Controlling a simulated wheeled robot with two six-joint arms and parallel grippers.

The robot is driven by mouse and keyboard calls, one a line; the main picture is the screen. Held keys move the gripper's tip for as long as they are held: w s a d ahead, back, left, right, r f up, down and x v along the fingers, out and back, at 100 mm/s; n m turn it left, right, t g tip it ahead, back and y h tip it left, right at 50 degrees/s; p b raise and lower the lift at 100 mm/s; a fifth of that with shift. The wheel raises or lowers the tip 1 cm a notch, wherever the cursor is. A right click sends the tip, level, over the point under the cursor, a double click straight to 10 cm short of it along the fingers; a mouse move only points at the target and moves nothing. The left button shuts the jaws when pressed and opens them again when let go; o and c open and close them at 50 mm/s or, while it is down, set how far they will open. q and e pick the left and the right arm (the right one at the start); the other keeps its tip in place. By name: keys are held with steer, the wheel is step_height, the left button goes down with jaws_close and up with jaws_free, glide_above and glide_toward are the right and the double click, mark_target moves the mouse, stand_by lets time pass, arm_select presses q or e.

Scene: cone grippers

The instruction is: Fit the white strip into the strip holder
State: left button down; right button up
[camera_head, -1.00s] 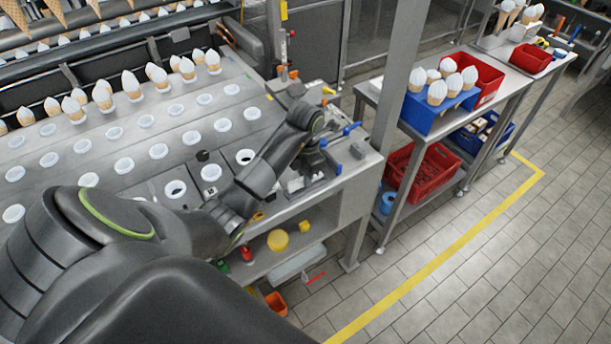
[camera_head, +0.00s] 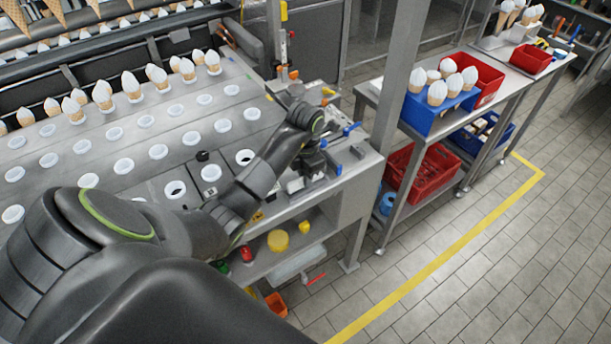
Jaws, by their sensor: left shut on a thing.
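My left gripper (camera_head: 314,164) is at the right end of the steel worktop, low over a small grey fixture (camera_head: 322,186) that looks like the strip holder. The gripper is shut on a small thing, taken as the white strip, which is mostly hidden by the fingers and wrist. I cannot tell whether the strip touches the holder or is inside it. My left arm covers the lower left of the view. My right gripper is not in view.
Blue-handled clamps (camera_head: 351,129) stand beside the gripper. The steel worktop (camera_head: 228,168) has rows of white-rimmed holes to the left. A steel post (camera_head: 398,85) rises behind. To the right, a side table carries a blue box (camera_head: 437,112) with cones and a red bin (camera_head: 480,75).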

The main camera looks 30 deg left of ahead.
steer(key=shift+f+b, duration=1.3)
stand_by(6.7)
